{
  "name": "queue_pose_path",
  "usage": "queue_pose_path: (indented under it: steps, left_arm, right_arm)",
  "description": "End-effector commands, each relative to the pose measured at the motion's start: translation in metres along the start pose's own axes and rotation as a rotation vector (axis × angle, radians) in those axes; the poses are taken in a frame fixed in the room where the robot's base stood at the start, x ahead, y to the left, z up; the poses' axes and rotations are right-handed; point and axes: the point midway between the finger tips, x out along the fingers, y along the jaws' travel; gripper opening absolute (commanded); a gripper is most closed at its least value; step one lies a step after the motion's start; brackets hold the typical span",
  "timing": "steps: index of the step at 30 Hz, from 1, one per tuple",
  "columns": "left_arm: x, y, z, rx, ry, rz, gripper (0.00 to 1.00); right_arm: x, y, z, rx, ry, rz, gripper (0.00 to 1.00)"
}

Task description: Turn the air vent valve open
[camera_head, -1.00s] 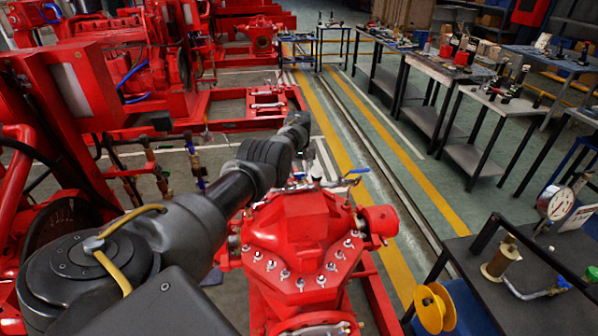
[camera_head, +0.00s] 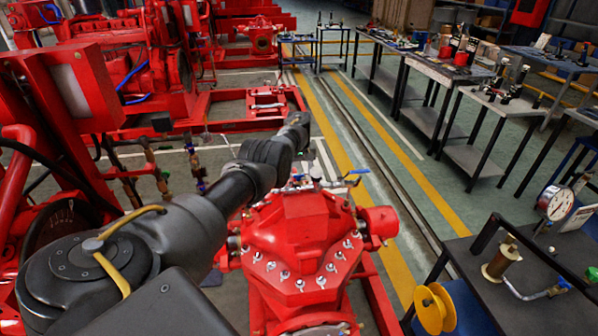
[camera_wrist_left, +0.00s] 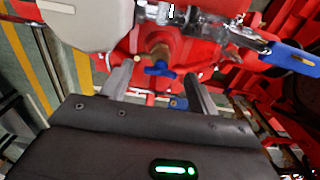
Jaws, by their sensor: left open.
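The red pump casing (camera_head: 300,235) stands below my left arm in the head view. A valve with a long blue lever (camera_head: 357,171) sits on its top; the lever also shows at the right of the left wrist view (camera_wrist_left: 290,56), joined to silver fittings (camera_wrist_left: 205,27). A small blue wing handle (camera_wrist_left: 160,69) on a brass stem shows in the left wrist view. I cannot tell which is the air vent valve. My left gripper (camera_wrist_left: 160,88) is open and empty, its fingers on either side of the wing handle in that view. Contact cannot be told. My right gripper is out of view.
A bench with a pressure gauge (camera_head: 556,203) and a yellow spool (camera_head: 435,308) are at the lower right. Red machinery (camera_head: 105,75) stands at the left. Workbenches (camera_head: 470,160) line the right side. The striped floor between is clear.

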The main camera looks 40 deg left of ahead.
Motion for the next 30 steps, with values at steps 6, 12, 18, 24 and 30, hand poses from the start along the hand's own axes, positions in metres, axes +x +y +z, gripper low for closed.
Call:
queue_pose_path:
  steps: [6, 12, 18, 24, 30]
  left_arm:
    - [-0.007, 0.0, 0.0, 0.0, 0.002, 0.0, 0.6]
    - [-0.041, 0.0, -0.001, -0.001, 0.004, 0.0, 0.6]
    - [-0.077, 0.001, -0.001, 0.0, 0.004, 0.0, 0.6]
    - [-0.101, 0.0, -0.001, -0.001, 0.002, 0.0, 0.6]
    - [-0.108, 0.0, 0.0, -0.001, 0.0, 0.0, 0.6]
  right_arm:
    - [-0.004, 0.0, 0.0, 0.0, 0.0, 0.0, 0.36]
    - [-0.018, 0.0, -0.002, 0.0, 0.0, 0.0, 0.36]
    - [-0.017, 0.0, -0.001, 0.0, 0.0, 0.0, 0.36]
    - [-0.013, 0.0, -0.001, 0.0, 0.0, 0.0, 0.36]
    - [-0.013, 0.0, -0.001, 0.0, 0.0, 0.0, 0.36]
